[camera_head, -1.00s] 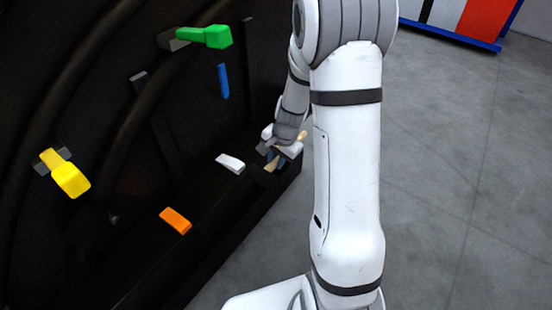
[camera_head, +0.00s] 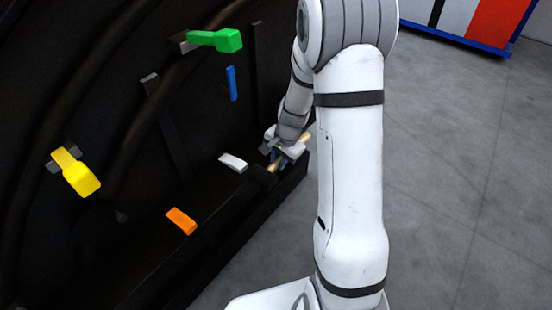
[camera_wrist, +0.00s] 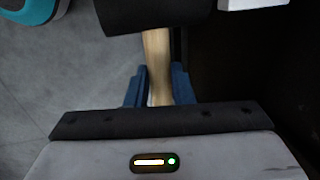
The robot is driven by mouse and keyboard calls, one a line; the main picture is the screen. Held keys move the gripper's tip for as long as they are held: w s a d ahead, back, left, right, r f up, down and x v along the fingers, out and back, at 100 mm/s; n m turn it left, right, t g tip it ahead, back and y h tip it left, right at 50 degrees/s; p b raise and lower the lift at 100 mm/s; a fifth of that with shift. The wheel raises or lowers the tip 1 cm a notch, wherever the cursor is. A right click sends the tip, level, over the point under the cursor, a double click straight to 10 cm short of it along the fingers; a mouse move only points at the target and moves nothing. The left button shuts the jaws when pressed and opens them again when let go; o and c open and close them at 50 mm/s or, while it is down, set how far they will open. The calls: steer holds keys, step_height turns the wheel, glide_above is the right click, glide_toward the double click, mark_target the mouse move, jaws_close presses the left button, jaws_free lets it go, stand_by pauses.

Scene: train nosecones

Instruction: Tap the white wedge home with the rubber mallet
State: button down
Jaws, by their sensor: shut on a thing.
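The white wedge (camera_head: 233,163) sticks out low on the black structure in the head view. A sliver of it shows at the top right edge of the wrist view (camera_wrist: 252,3). My gripper (camera_wrist: 158,84) is shut on the pale wooden handle of the rubber mallet (camera_wrist: 155,14), with a blue finger on each side. The mallet's black head is beyond the fingers, to the left of the wedge in the wrist view, with a gap between. In the head view my gripper (camera_head: 274,158) is just right of the wedge; the dark head is hard to make out there.
An orange wedge (camera_head: 181,221), a yellow wedge (camera_head: 78,174), a green wedge (camera_head: 215,40) and a blue piece (camera_head: 232,83) are spread over the black structure (camera_head: 110,255). Open grey floor (camera_head: 460,170) lies right, with a striped panel (camera_head: 470,20) at the back.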

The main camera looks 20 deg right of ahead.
stand_by(0.4)
steer(key=shift+w+a+r+p, duration=0.1)
steer(key=shift+w+a+p, duration=0.3)
steer(key=shift+w, duration=0.1)
steer(key=shift+w+a, duration=0.1)
steer(key=shift+w, duration=0.05)
stand_by(0.4)
